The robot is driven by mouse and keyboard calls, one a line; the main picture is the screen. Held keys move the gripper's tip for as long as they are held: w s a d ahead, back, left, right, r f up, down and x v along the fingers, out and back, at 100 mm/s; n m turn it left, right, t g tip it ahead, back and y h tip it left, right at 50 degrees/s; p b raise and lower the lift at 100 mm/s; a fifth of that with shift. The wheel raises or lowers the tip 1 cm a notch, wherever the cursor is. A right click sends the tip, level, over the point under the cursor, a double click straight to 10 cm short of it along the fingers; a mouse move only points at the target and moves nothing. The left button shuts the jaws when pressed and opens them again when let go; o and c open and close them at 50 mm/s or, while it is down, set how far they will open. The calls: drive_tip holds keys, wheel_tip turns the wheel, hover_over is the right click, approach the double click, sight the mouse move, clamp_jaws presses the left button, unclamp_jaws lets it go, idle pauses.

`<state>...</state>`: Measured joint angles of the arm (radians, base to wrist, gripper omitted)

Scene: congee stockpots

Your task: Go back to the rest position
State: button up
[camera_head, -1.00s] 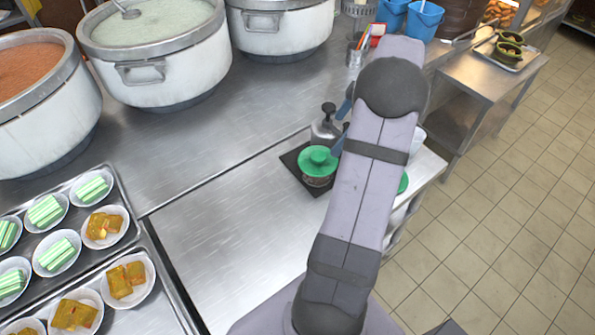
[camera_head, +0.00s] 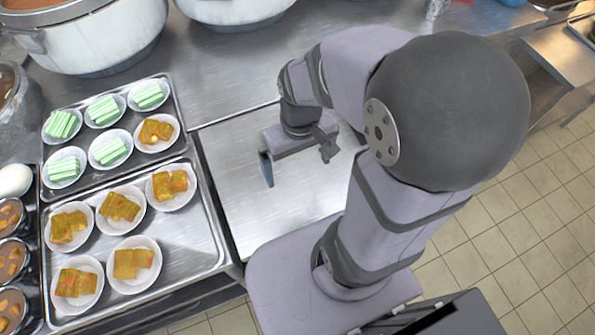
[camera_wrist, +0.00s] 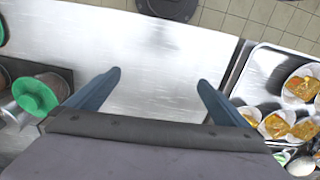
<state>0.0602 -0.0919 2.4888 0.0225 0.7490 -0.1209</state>
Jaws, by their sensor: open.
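My gripper (camera_wrist: 158,90) shows in the wrist view with its two blue fingers spread apart and nothing between them. Bare steel counter lies beneath it. In the head view my gripper (camera_head: 297,160) hangs above the steel counter, to the right of the trays. One blue finger shows there. My arm is folded, with its large dark elbow filling the right of the head view.
Trays (camera_head: 205,250) of small plates with green-striped and orange-brown pieces stand on the left. Large stockpots (camera_head: 100,45) stand behind. In the wrist view, a green-lidded jar (camera_wrist: 40,95) is at the left. The counter (camera_head: 235,190) beneath my gripper is bare.

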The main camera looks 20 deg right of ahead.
drive_tip(key=shift+s+a+f+m, duration=0.15)
drive_tip(key=shift+s+a+f, duration=0.1)
drive_tip(key=shift+s, duration=0.2)
drive_tip(key=shift+s+a+f+m, duration=0.15)
drive_tip(key=shift+s+a, duration=0.1)
drive_tip(key=shift+s, duration=0.15)
